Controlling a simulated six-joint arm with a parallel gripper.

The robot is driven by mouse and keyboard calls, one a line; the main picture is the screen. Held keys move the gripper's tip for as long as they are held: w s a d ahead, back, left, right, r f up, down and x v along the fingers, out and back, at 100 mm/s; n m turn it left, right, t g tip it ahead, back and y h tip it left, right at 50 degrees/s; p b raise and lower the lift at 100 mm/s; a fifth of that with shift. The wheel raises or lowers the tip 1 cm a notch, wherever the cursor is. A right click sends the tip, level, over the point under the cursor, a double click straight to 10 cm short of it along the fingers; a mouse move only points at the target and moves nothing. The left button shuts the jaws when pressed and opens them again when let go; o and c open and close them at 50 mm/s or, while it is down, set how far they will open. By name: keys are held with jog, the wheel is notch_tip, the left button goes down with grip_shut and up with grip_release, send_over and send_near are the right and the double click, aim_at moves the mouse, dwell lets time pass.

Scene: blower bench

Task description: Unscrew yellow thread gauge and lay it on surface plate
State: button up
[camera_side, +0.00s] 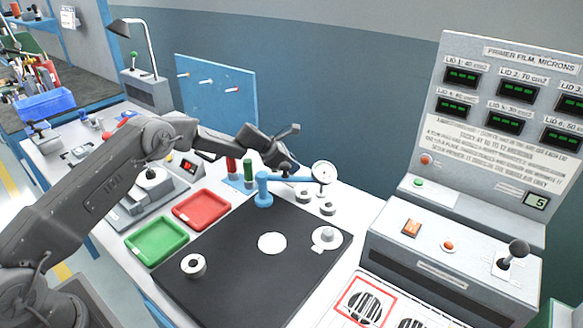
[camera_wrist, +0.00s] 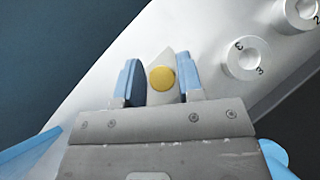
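In the wrist view, a round yellow end (camera_wrist: 162,78), apparently the yellow thread gauge, sits between the two blue fingertips of my gripper (camera_wrist: 161,84). It nearly fills the space between them; whether they press on it is unclear. A pale pointed shape lies behind it. In the side view my gripper (camera_side: 286,171) is low beside the blue post and dial gauge, and no yellow shows there. The black surface plate (camera_side: 225,290) lies in front, bearing a white disc (camera_side: 272,243) and ring-shaped parts.
Red (camera_side: 231,165) and green (camera_side: 248,171) cylinders stand left of my gripper. The dial gauge (camera_side: 323,172) and blue post (camera_side: 263,190) are close by. Red (camera_side: 202,209) and green (camera_side: 156,241) trays lie left of the plate.

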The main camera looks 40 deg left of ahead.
jog(key=shift+c, duration=0.2)
jog(key=c, duration=0.6)
jog(key=n+t+y, duration=0.1)
jog(key=n+y, duration=0.1)
jog(key=n, duration=0.1)
grip_shut()
jog(key=shift+a+n+t+y, duration=0.15)
jog(key=shift+n+t+y, duration=0.15)
jog(key=shift+n+y, duration=0.5)
jog(key=o, duration=0.6)
grip_release()
jog(key=shift+o, duration=0.2)
jog(key=m+h, duration=0.1)
jog(key=m, duration=0.1)
jog(key=m+g+h, duration=0.1)
jog(key=m+h, duration=0.1)
jog(key=shift+d+m+g+h, duration=0.3)
jog(key=shift+d, duration=0.05)
